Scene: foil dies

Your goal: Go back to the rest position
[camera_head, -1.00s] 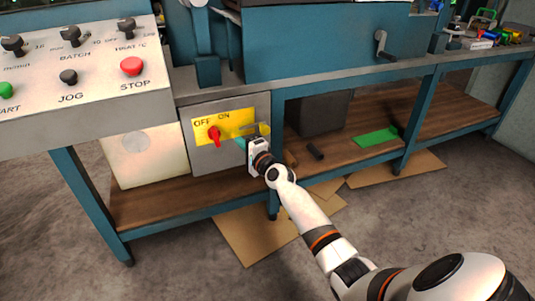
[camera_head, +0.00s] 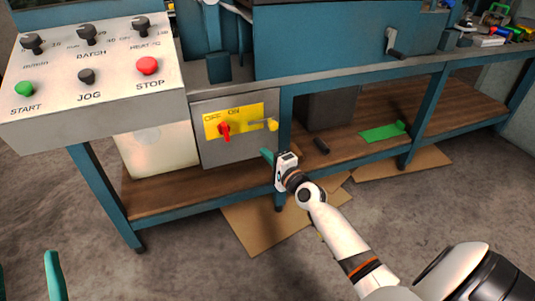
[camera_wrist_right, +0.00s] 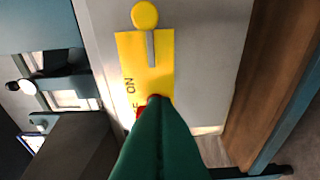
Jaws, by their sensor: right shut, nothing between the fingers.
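My right gripper (camera_head: 266,155) is in front of the grey switch box under the bench. Its teal fingers are together and empty, apart from the box. In the right wrist view the green fingers (camera_wrist_right: 160,145) cover part of the yellow plate and most of the red knob. The red rotary knob (camera_head: 225,131) sits on the yellow OFF/ON plate (camera_head: 245,115). A yellow ball-ended lever (camera_head: 271,125) is at the plate's right end. My left gripper (camera_head: 27,275) shows only as two teal fingers, spread apart, at the lower left edge.
The control panel (camera_head: 95,75) with START, JOG and STOP buttons stands at the left. Teal bench legs (camera_head: 424,120) and a wooden lower shelf (camera_head: 355,140) are near my right arm. Cardboard (camera_head: 260,225) lies on the floor. The floor in front is open.

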